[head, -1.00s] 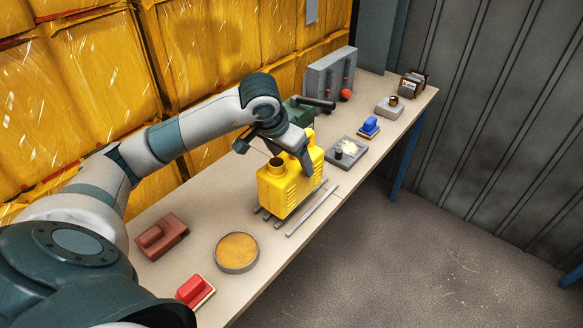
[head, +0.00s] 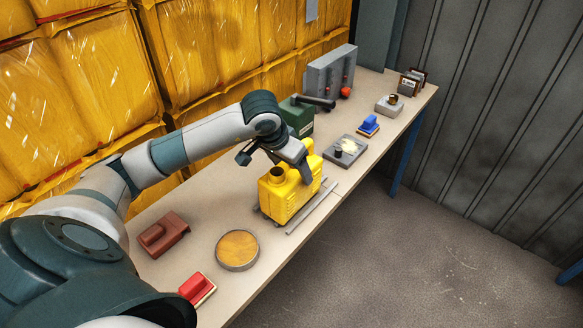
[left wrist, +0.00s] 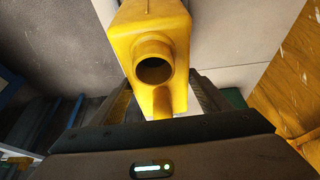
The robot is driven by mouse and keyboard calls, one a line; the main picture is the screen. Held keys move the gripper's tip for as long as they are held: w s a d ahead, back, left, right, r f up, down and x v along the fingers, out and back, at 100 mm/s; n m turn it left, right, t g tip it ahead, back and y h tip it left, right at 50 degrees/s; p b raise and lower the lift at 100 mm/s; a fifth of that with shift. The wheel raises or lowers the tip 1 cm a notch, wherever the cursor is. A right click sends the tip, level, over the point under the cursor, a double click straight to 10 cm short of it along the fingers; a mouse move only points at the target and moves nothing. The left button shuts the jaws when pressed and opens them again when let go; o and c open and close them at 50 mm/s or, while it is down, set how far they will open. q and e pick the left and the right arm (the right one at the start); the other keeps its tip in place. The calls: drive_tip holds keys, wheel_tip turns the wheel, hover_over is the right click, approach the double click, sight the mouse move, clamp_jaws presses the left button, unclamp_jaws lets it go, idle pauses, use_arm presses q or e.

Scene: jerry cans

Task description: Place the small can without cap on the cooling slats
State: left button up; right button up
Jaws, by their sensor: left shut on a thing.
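The small yellow can (head: 285,198) has an open, uncapped neck and stands upright at the cooling slats (head: 314,208) on the bench. The slats are thin grey bars, mostly hidden under and behind the can. My left gripper (head: 305,172) is shut on the can from above, near its handle. In the left wrist view the can (left wrist: 152,25) sits between the fingers of my left gripper (left wrist: 160,100), its dark opening facing the camera. I cannot tell whether the can's base touches the slats. My right gripper is not in view.
On the bench (head: 200,225) are a brown block (head: 164,235), a round amber-topped dish (head: 237,250) and a red-handled brush (head: 196,288).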

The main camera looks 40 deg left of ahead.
use_arm(q)
drive_tip(key=o, duration=1.5)
drive_tip(key=shift+c, duration=0.2)
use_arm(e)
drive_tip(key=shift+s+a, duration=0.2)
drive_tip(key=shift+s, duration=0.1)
use_arm(q)
drive_tip(key=shift+r, duration=0.2)
drive_tip(key=shift+v, duration=1.05)
drive_tip(key=b+v, duration=0.2)
drive_tip(key=v, duration=0.6)
drive_tip(key=shift+r, duration=0.15)
drive_tip(key=shift+s+r, duration=0.3)
drive_tip(key=shift+r, duration=0.35)
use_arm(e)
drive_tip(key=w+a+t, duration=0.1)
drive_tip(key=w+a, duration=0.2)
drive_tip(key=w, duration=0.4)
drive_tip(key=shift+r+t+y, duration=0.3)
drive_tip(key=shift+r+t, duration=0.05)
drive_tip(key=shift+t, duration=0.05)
